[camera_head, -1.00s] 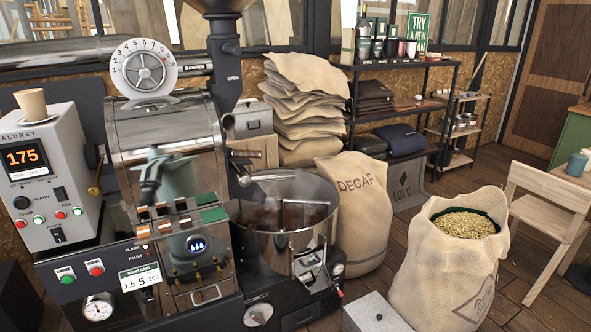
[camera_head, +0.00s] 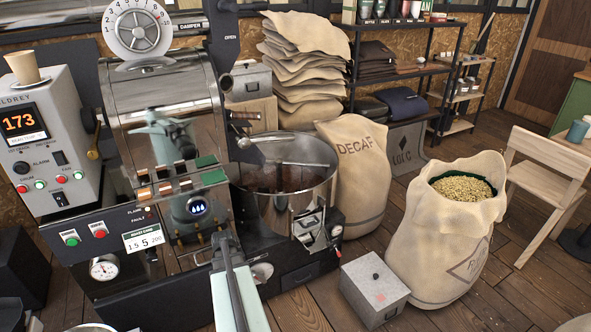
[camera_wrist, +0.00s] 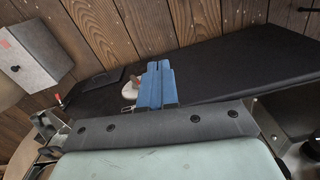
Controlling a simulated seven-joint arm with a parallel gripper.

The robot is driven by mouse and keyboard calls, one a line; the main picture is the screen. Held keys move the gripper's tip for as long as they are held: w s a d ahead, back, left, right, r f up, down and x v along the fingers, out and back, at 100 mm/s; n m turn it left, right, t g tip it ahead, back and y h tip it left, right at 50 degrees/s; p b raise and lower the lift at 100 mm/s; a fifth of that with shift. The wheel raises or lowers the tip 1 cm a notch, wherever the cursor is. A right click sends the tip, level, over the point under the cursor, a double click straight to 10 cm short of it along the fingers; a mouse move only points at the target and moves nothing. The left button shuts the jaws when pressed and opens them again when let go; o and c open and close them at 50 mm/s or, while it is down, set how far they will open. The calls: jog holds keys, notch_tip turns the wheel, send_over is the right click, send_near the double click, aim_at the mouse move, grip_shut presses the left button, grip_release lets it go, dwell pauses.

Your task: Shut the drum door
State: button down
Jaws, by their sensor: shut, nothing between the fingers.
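The roaster's shiny metal drum (camera_head: 165,100) stands left of centre in the head view. A metal lever with a round knob (camera_head: 243,142) sticks out at its right side, above the cooling pan (camera_head: 283,205). I cannot make out the drum door's edges, or whether it stands open. My arm's pale green and dark grey end rises at the bottom middle of the head view, in front of the machine and below the drum and lever. In the wrist view my gripper (camera_wrist: 156,86) shows blue fingers, closed together and empty, above a black surface.
A control box (camera_head: 35,140) with a cup on top stands left of the drum. A grey box (camera_head: 374,289) lies on the floor at right, near an open sack of beans (camera_head: 445,235). A DECAF sack (camera_head: 355,180) stands behind the pan. Wooden floor shows at the lower right.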

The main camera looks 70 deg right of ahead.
jog(key=s+d+r+m+t+h, duration=0.1)
jog(key=s+d+r+m, duration=0.15)
jog(key=d+r, duration=0.6)
jog(key=s+d+r+m+h, duration=0.1)
jog(key=s+d+r, duration=0.4)
jog(key=d, duration=0.7)
jog(key=s+d+r+m+h, duration=0.1)
jog(key=s+d+r, duration=0.25)
jog(key=r, duration=0.35)
jog(key=s+d+r+t+h, duration=0.1)
jog(key=s+d+r, duration=0.2)
jog(key=d+r, duration=0.25)
jog(key=s+d+r+m+h, duration=0.1)
jog(key=s+d+r, duration=0.25)
jog(key=r, duration=0.35)
jog(key=d+r+n+t, duration=0.1)
jog(key=d+r, duration=0.3)
jog(key=r, duration=0.6)
jog(key=d+r+n+t, duration=0.15)
jog(key=d+r, duration=0.25)
jog(key=r, duration=0.6)
jog(key=n+y, duration=0.2)
jog(key=n, duration=0.2)
send_near(293, 135)
jog(key=shift+t, duration=0.25)
jog(key=x, duration=0.6)
jog(key=shift+f, duration=0.45)
jog(key=shift+d+f, duration=0.1)
